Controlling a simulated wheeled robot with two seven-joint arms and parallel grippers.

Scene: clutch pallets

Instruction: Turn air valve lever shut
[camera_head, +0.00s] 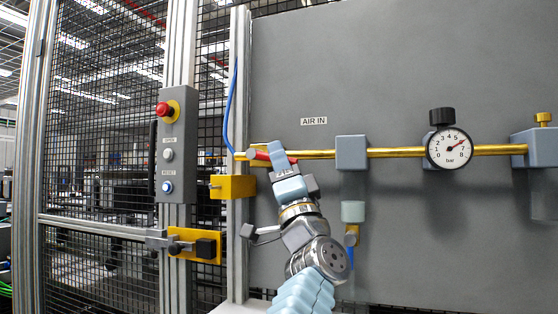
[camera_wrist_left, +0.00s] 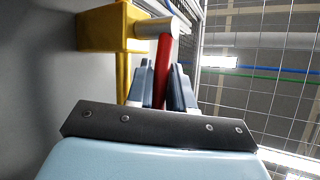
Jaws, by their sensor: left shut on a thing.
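The red air valve lever (camera_head: 262,156) is at the left end of the brass air pipe (camera_head: 310,154), just left of and below the "AIR IN" label (camera_head: 313,121). My left gripper (camera_head: 278,157) reaches up to it from below and covers part of it. In the left wrist view the red lever (camera_wrist_left: 163,62) runs from a silver stem (camera_wrist_left: 160,28) on the yellow valve body (camera_wrist_left: 104,28) down between the fingers of my left gripper (camera_wrist_left: 163,85), which are shut on it. The lever's far end is hidden between the fingers. My right gripper is not in view.
A grey block (camera_head: 352,153) and a cup-shaped fitting (camera_head: 353,211) are right of my arm. A button box (camera_head: 175,145) and yellow door latch (camera_head: 207,248) stand left, on the mesh fence.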

